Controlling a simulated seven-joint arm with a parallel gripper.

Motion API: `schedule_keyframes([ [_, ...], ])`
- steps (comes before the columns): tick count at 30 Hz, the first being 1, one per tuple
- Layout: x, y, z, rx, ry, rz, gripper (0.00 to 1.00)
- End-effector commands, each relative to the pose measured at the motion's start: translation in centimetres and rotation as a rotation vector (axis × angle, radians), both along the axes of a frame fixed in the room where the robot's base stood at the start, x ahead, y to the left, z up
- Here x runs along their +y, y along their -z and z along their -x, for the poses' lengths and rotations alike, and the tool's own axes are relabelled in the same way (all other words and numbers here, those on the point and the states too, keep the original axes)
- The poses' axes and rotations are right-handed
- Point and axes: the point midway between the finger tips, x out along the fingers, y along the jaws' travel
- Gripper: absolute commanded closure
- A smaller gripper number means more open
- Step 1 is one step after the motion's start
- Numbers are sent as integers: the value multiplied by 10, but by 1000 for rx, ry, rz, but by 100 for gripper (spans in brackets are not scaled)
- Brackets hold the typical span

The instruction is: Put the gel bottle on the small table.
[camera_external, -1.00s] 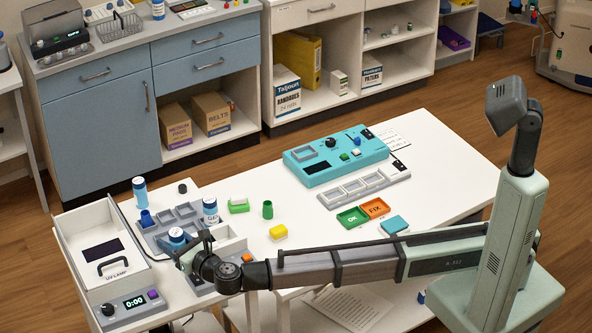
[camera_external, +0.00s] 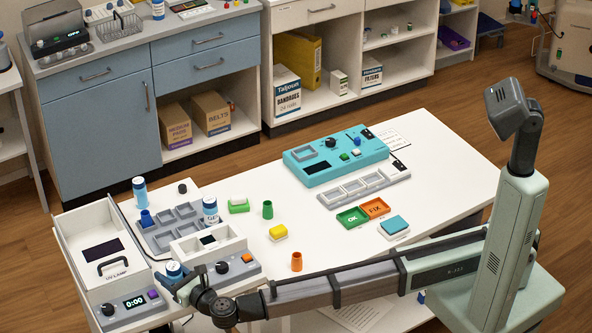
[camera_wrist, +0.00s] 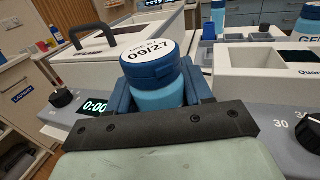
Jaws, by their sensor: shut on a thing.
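My gripper (camera_wrist: 158,88) is shut on a blue bottle (camera_wrist: 155,72) with a dark blue cap. The cap's white top reads "09/27"; its side label is hidden. In the external view this bottle (camera_external: 174,269) is near the table's front left, between the UV lamp box and a knobbed grey device. Another blue bottle with a white label that seems to read GEL (camera_external: 210,207) stands by the grey rack; it also shows in part at the right of the wrist view (camera_wrist: 308,27). A small white table (camera_external: 12,92) shows at the left edge.
The UV lamp box (camera_external: 68,232) stands left of the held bottle, and the grey device (camera_external: 238,268) is to its right. An orange vial (camera_external: 296,261) is on the table (camera_external: 330,240).

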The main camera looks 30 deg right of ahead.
Motion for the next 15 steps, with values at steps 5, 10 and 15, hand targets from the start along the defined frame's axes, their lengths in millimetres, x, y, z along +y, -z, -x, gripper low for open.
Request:
schedule_keyframes([
  [5, 0, 23, 0, 1, 0, 1, 89],
  [10, 0, 26, 0, 0, -1, -1, 89],
  [15, 0, 26, 0, 0, -1, -1, 89],
])
